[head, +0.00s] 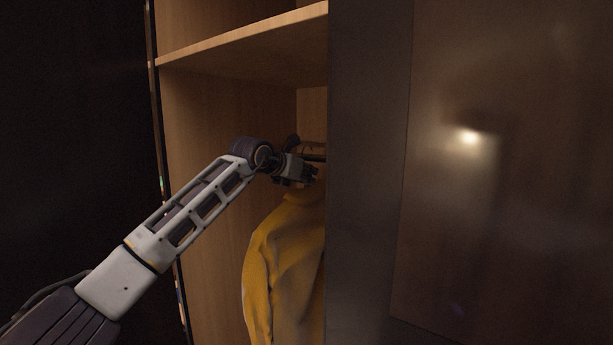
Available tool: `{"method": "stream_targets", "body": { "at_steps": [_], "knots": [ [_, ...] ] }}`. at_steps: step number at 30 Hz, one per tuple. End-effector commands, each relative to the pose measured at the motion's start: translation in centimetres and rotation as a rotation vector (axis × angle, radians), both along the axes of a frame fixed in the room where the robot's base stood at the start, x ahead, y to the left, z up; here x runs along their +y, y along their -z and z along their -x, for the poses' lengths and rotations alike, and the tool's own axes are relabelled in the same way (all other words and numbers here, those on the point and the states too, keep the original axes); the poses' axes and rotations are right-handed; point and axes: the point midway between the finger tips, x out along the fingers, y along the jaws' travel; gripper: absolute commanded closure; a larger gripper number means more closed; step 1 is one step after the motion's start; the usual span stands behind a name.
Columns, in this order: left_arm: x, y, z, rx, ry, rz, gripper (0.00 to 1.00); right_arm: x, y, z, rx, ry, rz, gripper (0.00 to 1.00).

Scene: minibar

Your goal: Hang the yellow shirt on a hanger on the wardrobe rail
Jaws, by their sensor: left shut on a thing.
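The yellow shirt (283,268) hangs inside the open wooden wardrobe (208,115), below my left gripper. Its right side is cut off from view by the dark door panel. My left gripper (312,170) reaches into the wardrobe at the shirt's collar and is shut, apparently on the hanger at the top of the shirt. The hanger is mostly hidden by the gripper. Part of a dark bar, possibly the rail, shows beside the gripper at the panel's edge; I cannot tell whether the hanger touches it. My right gripper is not in view.
A wooden shelf (245,36) spans the wardrobe above my left gripper. A dark panel (367,180) covers the right half of the view and stands close beside the gripper and shirt. The wardrobe's left wall is bare. The area farther left is dark.

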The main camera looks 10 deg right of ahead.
Motion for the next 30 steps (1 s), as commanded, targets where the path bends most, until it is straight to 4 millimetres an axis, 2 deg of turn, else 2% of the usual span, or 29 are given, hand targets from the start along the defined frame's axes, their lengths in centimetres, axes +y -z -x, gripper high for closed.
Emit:
{"method": "stream_targets", "body": {
  "at_steps": [30],
  "knots": [
    [0.0, 1.7, 0.0, -0.002, 0.0, 0.002, 1.0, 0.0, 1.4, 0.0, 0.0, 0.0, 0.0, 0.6]
  ]
}}
